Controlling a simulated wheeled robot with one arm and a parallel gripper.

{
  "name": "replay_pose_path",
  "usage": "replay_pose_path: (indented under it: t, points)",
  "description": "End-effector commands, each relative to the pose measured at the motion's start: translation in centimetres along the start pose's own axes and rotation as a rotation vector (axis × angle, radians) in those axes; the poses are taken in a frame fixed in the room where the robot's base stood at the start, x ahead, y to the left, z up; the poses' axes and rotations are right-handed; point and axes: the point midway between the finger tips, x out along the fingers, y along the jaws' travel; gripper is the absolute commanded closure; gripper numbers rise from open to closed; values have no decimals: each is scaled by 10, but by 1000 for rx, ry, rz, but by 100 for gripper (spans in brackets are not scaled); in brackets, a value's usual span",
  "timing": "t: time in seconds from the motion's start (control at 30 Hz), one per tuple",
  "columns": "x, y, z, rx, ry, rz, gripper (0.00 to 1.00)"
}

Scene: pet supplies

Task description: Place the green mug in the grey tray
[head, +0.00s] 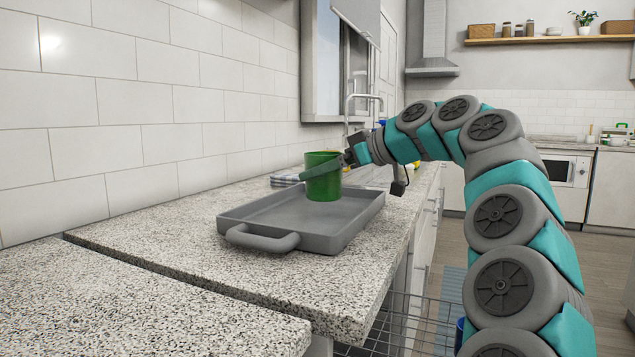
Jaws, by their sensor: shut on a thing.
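The green mug (323,178) is upright at the far part of the grey tray (262,219). It appears to be over or on the tray floor; I cannot tell whether its base touches. My gripper (345,160) is at the mug's right side, shut on it near the upper wall. The fingers are small in the view and partly hidden by the mug. The grey tray lies on the speckled counter, with one handle facing the near side.
The speckled counter (150,235) has clear room left of the tray. A gap runs across the counter in front. A tiled wall (140,120) stands behind it. A folded cloth (285,178) and a tap (362,98) are beyond the tray. A wire basket (395,325) is below.

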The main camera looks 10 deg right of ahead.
Motion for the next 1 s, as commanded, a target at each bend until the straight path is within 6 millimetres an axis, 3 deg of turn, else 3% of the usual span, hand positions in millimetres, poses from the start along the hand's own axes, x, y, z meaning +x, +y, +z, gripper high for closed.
replay_pose_path:
  t: [0.3, 0.57, 1.0]
  points:
    - [26, 25, -9, 0, -1, 2, 83]
    - [34, 33, -9, -1, 2, 2, 83]
    - [43, 31, 16, 1, 3, -1, 83]
